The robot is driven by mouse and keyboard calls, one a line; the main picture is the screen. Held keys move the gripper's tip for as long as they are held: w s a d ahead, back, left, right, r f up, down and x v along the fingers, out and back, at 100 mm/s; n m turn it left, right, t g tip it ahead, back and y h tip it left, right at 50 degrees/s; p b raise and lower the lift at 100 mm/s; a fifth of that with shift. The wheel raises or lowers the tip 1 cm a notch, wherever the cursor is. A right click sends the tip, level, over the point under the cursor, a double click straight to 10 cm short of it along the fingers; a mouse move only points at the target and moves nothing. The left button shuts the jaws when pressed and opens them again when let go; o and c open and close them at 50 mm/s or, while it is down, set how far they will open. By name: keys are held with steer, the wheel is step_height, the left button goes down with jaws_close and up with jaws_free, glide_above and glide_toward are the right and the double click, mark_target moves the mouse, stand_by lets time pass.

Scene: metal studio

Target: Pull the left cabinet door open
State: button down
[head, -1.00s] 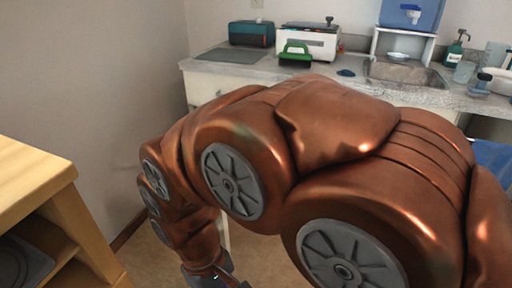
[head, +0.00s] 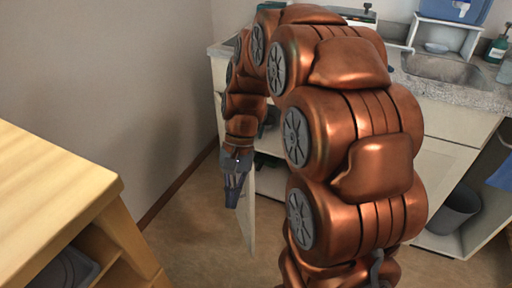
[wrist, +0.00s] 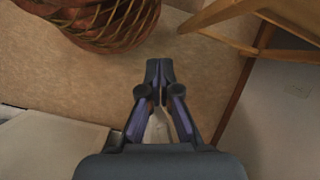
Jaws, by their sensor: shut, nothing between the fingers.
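The left cabinet door (head: 247,218) is a pale panel seen nearly edge-on in the head view. It stands swung out from the cabinet under the counter, with part of the interior (head: 270,180) showing to its right. My gripper (head: 232,205) is shut and empty, pointing down at the door's left side. I cannot tell whether it touches the door. In the wrist view my gripper (wrist: 160,88) has its fingertips together over the floor. My arm hides much of the cabinet front, and the door's handle is not visible.
A wooden table or shelf unit (head: 60,185) stands at the near left. The wall (head: 165,90) is close on the left. The counter (head: 440,85) has a sink (head: 440,68). A grey bin (head: 455,212) stands at right. A woven basket (wrist: 100,22) shows in the wrist view.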

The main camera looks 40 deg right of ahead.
steer(key=w+d+r+m+t+y+p, duration=0.1)
steer(key=w+d+r+m+y+p, duration=0.1)
steer(key=w+d+m, duration=0.35)
steer(key=w+d+f+m+t+y+p, duration=0.1)
steer(key=w+d+f+m+t+p, duration=0.2)
steer(key=d, duration=0.9)
steer(key=w+d+m+t+y+p, duration=0.1)
steer(key=w+d+m+t+p, duration=0.15)
steer(key=w+d+m, duration=0.65)
steer(key=a+f+n, duration=0.4)
steer(key=a+f, duration=0.3)
steer(key=shift+s+a+g, duration=0.2)
steer(key=shift+a+g, duration=0.2)
steer(key=shift+g, duration=0.05)
steer(key=shift+f, duration=0.1)
